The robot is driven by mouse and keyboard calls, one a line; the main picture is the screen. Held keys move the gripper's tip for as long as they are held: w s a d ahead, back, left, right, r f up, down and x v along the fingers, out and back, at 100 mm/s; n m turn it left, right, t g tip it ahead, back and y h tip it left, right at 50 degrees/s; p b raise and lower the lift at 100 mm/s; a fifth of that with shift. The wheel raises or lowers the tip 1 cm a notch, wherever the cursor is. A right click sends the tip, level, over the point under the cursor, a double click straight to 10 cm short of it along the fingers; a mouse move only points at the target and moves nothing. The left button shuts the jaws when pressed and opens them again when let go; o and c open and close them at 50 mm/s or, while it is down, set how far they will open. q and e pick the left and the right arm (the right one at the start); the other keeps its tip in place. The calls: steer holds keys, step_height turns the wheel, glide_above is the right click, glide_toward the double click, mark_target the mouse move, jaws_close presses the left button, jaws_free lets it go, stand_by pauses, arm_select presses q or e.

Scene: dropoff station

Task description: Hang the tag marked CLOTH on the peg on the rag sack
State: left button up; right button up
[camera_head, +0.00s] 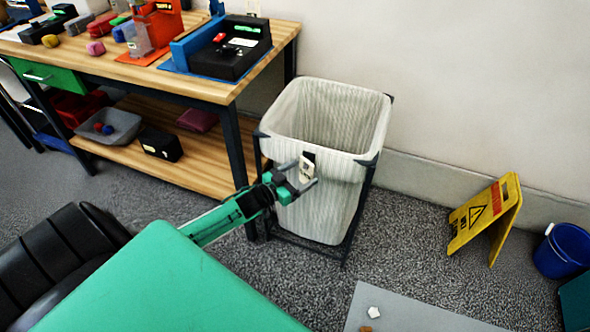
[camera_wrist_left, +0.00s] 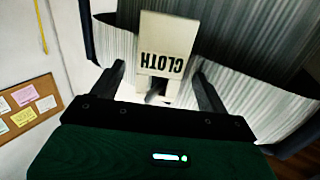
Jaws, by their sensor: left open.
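The tag marked CLOTH (camera_wrist_left: 163,45) is a cream card that shows upside down in the left wrist view. In the head view the tag (camera_head: 307,168) is at the front of the rag sack (camera_head: 328,205), just below its rim. The sack is a white ribbed liner in a dark frame. My left gripper (camera_head: 300,178) is open in front of the sack, its fingers on either side of the tag's lower end and apart from it. In the left wrist view my left gripper (camera_wrist_left: 160,85) also shows open. The peg is hidden, and I cannot tell whether the tag hangs on it.
A wooden workbench (camera_head: 240,75) with tools and a lower shelf stands left of the sack. A yellow wet-floor sign (camera_head: 484,215) and a blue bucket (camera_head: 563,252) stand to the right. A grey mat (camera_head: 420,315) lies in front. The floor between sack and sign is clear.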

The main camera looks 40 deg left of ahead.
arm_select(q)
steer(key=shift+s+a, duration=0.15)
steer(key=shift+s, duration=0.35)
steer(key=p+v, duration=0.1)
steer(key=v, duration=1.1)
steer(key=shift+s, duration=0.35)
arm_select(e)
steer(key=x, duration=0.2)
steer(key=shift+s+f, duration=0.1)
steer(key=shift+f, duration=0.25)
arm_select(q)
steer(key=shift+a, duration=0.1)
